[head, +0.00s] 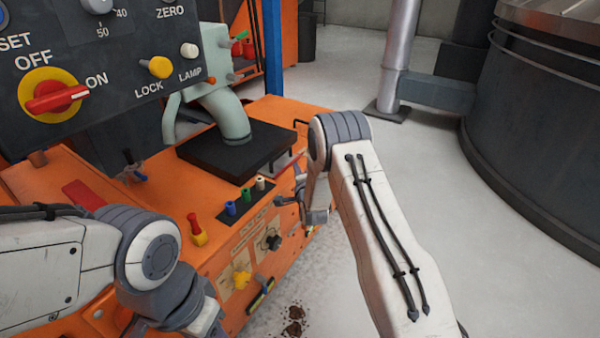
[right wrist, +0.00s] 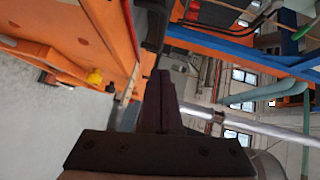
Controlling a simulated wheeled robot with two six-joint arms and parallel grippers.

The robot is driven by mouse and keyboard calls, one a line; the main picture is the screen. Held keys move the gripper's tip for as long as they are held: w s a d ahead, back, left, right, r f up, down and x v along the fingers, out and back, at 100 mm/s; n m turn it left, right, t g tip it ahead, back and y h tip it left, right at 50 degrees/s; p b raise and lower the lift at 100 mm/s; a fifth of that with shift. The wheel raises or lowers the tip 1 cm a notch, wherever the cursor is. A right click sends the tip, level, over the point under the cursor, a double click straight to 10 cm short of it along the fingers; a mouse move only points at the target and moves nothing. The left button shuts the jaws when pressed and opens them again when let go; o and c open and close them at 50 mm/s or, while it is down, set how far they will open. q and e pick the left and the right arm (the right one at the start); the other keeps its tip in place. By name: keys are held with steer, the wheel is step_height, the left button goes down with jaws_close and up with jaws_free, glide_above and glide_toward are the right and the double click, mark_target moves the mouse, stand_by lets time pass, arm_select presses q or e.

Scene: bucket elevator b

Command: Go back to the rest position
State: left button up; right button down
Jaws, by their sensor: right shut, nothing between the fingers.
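My right arm comes up from the bottom of the head view and bends down at its wrist. My right gripper (head: 283,201) is beside the right side of the orange machine (head: 120,205), near its front panel. In the right wrist view its dark fingers (right wrist: 163,100) are together with nothing between them. I cannot tell from the head view whether it touches the machine. My left arm comes in from the left, in front of the orange machine. Its wrist is at the lower edge and its fingers are not visible.
A dark control panel (head: 125,50) with a red and yellow switch (head: 52,97) stands at the upper left. Coloured knobs and a yellow valve (head: 241,277) stick out of the machine. A large dark tank (head: 535,130) stands right. Grey floor (head: 425,180) lies clear between.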

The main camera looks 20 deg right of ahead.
steer(key=s+a+r+n+g+y, duration=0.2)
steer(key=s+a+r+n+g, duration=0.2)
steer(key=s+a+n, duration=0.35)
steer(key=s+a+r+n+g+y, duration=0.2)
steer(key=s+a+r+n+g, duration=0.15)
steer(key=s+a, duration=0.6)
steer(key=s+a+r+n+g, duration=0.1)
steer(key=s+r+n+g, duration=0.3)
steer(key=s, duration=0.6)
steer(key=s+a+f+n+g, duration=0.15)
steer(key=s+n, duration=0.35)
steer(key=s, duration=0.6)
steer(key=s+r+n+g, duration=0.25)
steer(key=s+n, duration=0.25)
steer(key=s, duration=0.5)
step_height(320, 180, up, 27)
steer(key=s+h+p, duration=0.1)
steer(key=p, duration=2.6)
steer(key=shift+s+d+g+p, duration=0.3)
steer(key=shift+s+d+g, duration=0.05)
steer(key=shift+d, duration=0.1)
